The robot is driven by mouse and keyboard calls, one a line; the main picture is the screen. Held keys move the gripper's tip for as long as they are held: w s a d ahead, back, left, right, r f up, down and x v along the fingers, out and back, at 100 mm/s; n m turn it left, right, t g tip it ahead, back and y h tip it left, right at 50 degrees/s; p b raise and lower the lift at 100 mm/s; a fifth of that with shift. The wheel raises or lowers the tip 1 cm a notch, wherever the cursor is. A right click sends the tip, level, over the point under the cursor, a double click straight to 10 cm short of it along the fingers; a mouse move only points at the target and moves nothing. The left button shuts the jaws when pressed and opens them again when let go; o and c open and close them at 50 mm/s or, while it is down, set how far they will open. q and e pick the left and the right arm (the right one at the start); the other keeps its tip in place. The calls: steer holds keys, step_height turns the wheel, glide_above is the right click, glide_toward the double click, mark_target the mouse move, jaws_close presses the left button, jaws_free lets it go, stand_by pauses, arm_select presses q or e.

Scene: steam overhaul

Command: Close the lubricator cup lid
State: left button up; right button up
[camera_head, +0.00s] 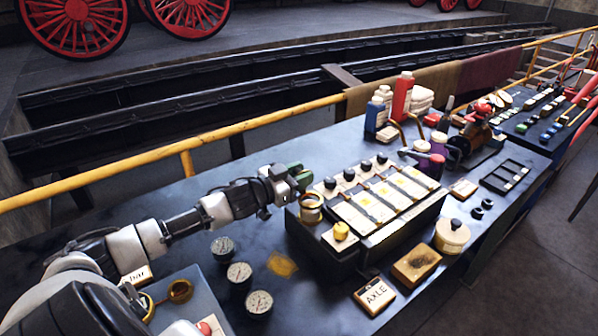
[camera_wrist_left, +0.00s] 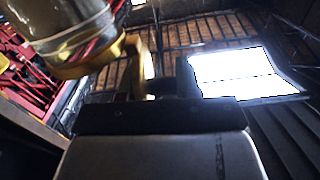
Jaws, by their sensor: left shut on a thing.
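The lubricator cup (camera_head: 311,213) is a small brass cup at the left end of a dark box. In the left wrist view a glass cylinder with a brass collar (camera_wrist_left: 90,55) fills the upper left. A bent brass arm (camera_wrist_left: 137,65) runs from beside it down to my dark finger. My left gripper (camera_head: 290,178) is just behind and left of the cup, shut on what seems to be the cup lid. The lid is mostly hidden by the gripper, so its angle cannot be told. My right gripper is not in view.
The box carries several pale plates and black knobs (camera_head: 330,182), plus a yellow knob (camera_head: 341,231). Several gauges (camera_head: 239,272) lie in front of my left arm. Bottles (camera_head: 402,95) stand behind. A yellow rail (camera_head: 150,155) runs along the bench's far side.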

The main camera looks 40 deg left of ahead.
arm_select(q)
steer(key=shift+s+d+r+m+p, duration=0.1)
steer(key=shift+d+r+m+p, duration=0.15)
steer(key=shift+m, duration=0.85)
steer(key=shift+s+d+r+m+p, duration=0.1)
steer(key=shift+d+m+p, duration=0.2)
steer(key=shift+m, duration=0.8)
steer(key=o, duration=0.8)
steer(key=shift+c, duration=0.2)
steer(key=shift+f, duration=0.15)
